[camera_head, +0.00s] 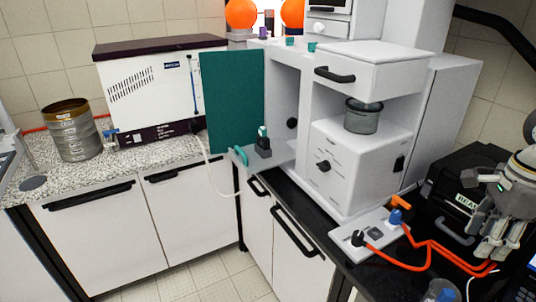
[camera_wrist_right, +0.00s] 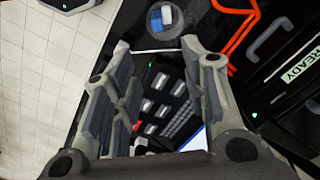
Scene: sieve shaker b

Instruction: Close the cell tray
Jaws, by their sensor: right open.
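No part is labelled as the cell tray, so I cannot tell for sure which one it is. A white drawer-like unit (camera_head: 392,73) with a black handle (camera_head: 335,75) juts forward from the tall white cabinet, above a grey translucent pot (camera_head: 362,118). My right gripper (camera_head: 487,250) is at the right edge of the head view, in front of the black box marked READY (camera_head: 462,190) and well away from the drawer unit. In the right wrist view its fingers (camera_wrist_right: 160,85) are apart with nothing held; a dark keypad device (camera_wrist_right: 172,108) shows beyond them. My left gripper is not in view.
A green door (camera_head: 235,103) stands open left of the cabinet. A clear cup (camera_wrist_right: 167,20) stands near the front edge. Metal sieves (camera_head: 75,130) stand far left.

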